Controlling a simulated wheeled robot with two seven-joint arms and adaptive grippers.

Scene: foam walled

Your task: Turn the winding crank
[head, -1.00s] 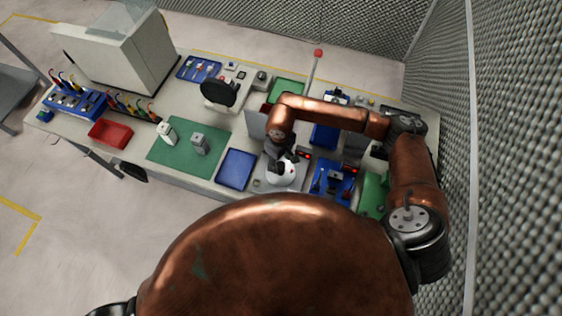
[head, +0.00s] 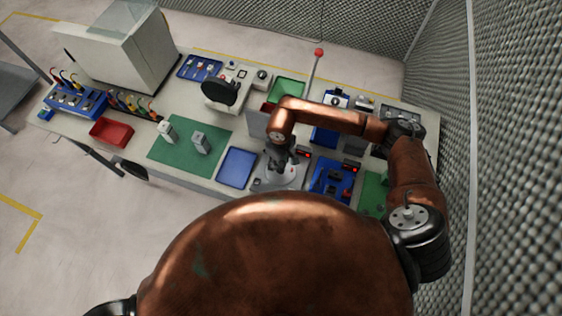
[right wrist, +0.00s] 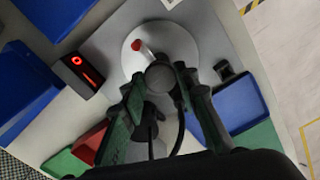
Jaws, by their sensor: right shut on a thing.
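The winding crank is a round white disc (right wrist: 178,45) with a red mark and a grey round knob (right wrist: 160,77), on a grey base plate. In the head view the crank's base (head: 283,182) is at the table's front edge, partly hidden by my gripper. My right gripper (head: 287,162) points down over it. In the right wrist view my right gripper (right wrist: 163,86) is shut on the knob, with one finger on each side. My left gripper is not in view.
A small box with a red lit display (right wrist: 80,68) stands beside the crank. A blue tray (head: 237,168) lies to its left and a blue fixture (head: 332,178) to its right. A green mat (head: 180,150) holds two grey blocks. A mesh wall (head: 515,150) closes the right side.

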